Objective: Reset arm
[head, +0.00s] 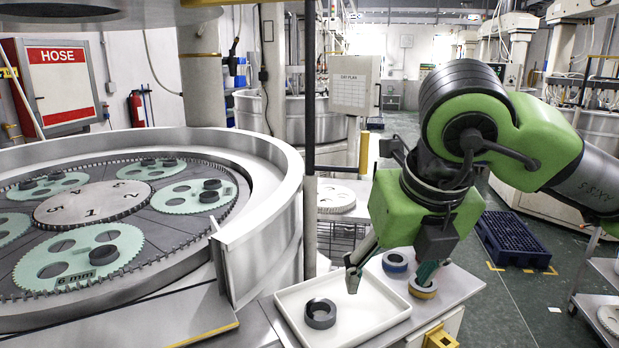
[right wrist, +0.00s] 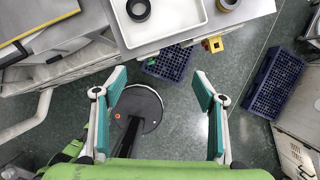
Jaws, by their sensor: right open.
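My right gripper (head: 389,277) comes in from the right in the head view, jaws pointing down, above the side of the white tray (head: 372,318). It is open, with nothing between its fingers; the right wrist view shows the two teal pads (right wrist: 160,97) wide apart over the floor. A dark grey ring (head: 320,314) lies in the tray. It also shows at the top of the right wrist view (right wrist: 138,10). My left gripper is in neither view.
A lapping machine (head: 262,218) with green toothed carriers (head: 125,240) and several dark rings fills the left. A blue-banded ring (head: 395,261) and a yellow-banded ring (head: 422,288) sit beside the tray on the bench. A dark blue pallet (head: 512,240) lies on the floor.

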